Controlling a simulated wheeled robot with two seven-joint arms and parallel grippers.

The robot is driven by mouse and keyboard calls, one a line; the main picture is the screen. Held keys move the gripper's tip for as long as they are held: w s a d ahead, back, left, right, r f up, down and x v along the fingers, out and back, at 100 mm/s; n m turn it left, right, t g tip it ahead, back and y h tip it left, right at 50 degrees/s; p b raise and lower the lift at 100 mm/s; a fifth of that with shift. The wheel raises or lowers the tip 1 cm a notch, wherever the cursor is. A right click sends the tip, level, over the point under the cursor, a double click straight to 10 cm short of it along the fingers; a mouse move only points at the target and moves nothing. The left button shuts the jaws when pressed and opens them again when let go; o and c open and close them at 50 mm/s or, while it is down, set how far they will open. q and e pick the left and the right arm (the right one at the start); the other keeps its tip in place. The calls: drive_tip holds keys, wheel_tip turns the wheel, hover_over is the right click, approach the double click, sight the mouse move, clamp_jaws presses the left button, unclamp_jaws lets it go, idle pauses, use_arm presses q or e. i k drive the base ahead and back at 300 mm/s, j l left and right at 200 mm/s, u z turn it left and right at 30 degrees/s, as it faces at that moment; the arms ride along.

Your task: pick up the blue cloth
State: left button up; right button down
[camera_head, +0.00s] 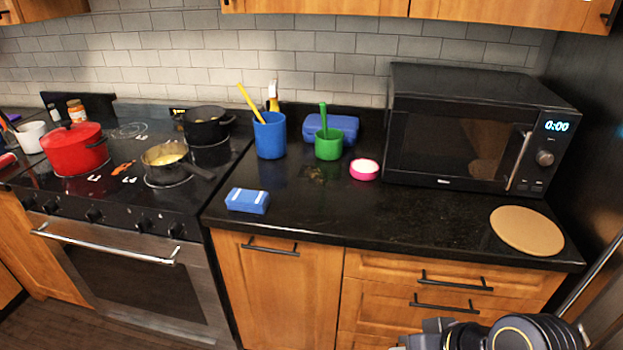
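The blue cloth (247,200) looks like a small folded block with white stripes. It lies on the black countertop (330,222) near the front left edge, just right of the stove. Nothing touches or covers it. Neither of my grippers shows. Only a dark part of one of my arms, with a gold ring, shows at the bottom right, in front of the drawers and well away from the cloth.
Behind the cloth stand a blue utensil cup (269,136), a green cup (328,146), a blue box (340,128) and a pink bowl (364,170). A black microwave (450,130) and round board (527,230) are right. The stove (110,200) holds pots, including a black-handled pan (170,160).

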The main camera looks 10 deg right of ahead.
sight(247, 201)
drive_tip(key=i+l+z, duration=0.4)
drive_tip(key=i, duration=0.3)
drive_tip(key=i+l+z, duration=0.25)
drive_tip(key=i+j, duration=0.05)
drive_tip(key=i, duration=0.05)
